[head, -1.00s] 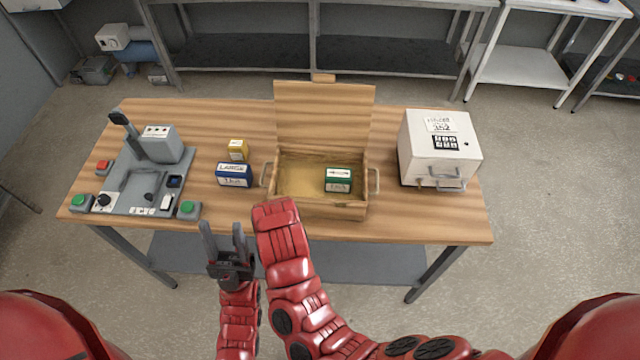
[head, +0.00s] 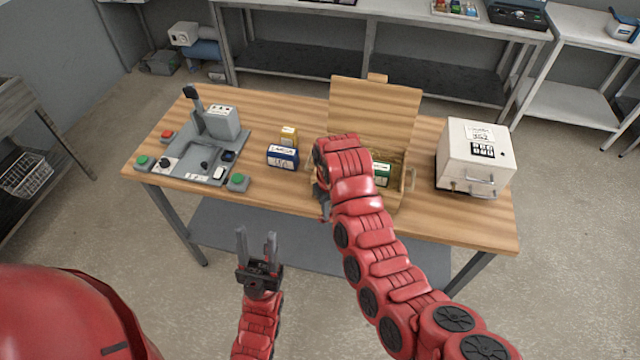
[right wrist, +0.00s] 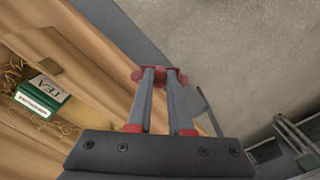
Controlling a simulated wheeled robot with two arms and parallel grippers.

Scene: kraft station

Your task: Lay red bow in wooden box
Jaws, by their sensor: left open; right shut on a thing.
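The wooden box (head: 404,190) stands on the table with its lid (head: 375,108) raised at the back. A green box (head: 382,173) lies inside, and it also shows in the right wrist view (right wrist: 42,97). My right gripper (head: 322,200) is at the box's front left, mostly hidden by my red arm in the head view. In the right wrist view its fingers (right wrist: 160,76) are shut on the red bow (right wrist: 154,76), beyond the box's front side. The bow cannot be made out in the head view. My left gripper (head: 256,238) is open and empty, in front of the table.
A blue box (head: 283,156) and a small yellow box (head: 289,135) stand left of the wooden box. A grey device with a lever (head: 205,150) and push buttons is at the table's left. A white keypad box (head: 474,160) is at the right.

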